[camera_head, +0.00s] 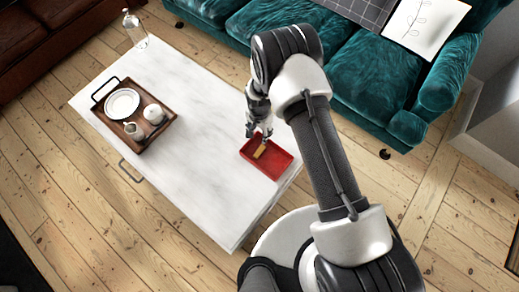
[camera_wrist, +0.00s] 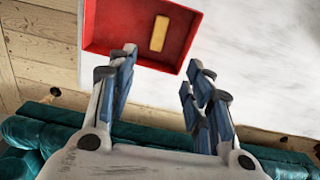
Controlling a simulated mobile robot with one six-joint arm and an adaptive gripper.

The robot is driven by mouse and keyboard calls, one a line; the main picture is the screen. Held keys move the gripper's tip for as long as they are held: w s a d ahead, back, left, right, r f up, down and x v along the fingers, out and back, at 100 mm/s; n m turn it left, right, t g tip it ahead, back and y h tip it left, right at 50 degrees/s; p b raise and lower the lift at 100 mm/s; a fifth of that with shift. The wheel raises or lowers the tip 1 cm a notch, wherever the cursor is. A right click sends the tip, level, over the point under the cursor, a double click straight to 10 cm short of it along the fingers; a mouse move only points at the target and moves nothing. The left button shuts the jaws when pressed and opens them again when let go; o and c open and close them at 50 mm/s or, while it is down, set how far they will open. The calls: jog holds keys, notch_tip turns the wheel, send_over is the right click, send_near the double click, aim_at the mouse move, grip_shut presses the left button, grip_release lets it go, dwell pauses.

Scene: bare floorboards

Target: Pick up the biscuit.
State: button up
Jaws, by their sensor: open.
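The biscuit (camera_head: 260,151) is a small golden-tan bar lying in a shallow red tray (camera_head: 280,167) at the near right end of the white table. In the wrist view the biscuit (camera_wrist: 159,33) lies flat inside the red tray (camera_wrist: 104,26), apart from the tray's walls on most sides. My gripper (camera_head: 260,132) is above the tray's far edge. In the wrist view my gripper (camera_wrist: 160,72) has its fingers spread with nothing between them, and the biscuit lies beyond the fingertips, between their lines.
The white table (camera_head: 190,110) also bears a wooden tray (camera_head: 156,138) with a plate (camera_head: 122,103), a jug (camera_head: 132,130) and a sugar pot (camera_head: 154,114). A glass bottle (camera_head: 135,30) stands at the far corner. A teal sofa (camera_head: 370,75) is behind. The table's middle is clear.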

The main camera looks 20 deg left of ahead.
jog(key=b, duration=0.4)
send_over(259, 151)
notch_tip(259, 151, down, 12)
jog(key=shift+w+f, duration=0.15)
jog(key=shift+f, duration=0.05)
notch_tip(259, 151, down, 5)
jog(key=shift+f+b, duration=0.15)
jog(key=shift+b, duration=1.05)
jog(key=shift+d, duration=0.1)
jog(key=c, duration=0.9)
jog(key=shift+o, duration=0.2)
jog(key=shift+r, duration=0.2)
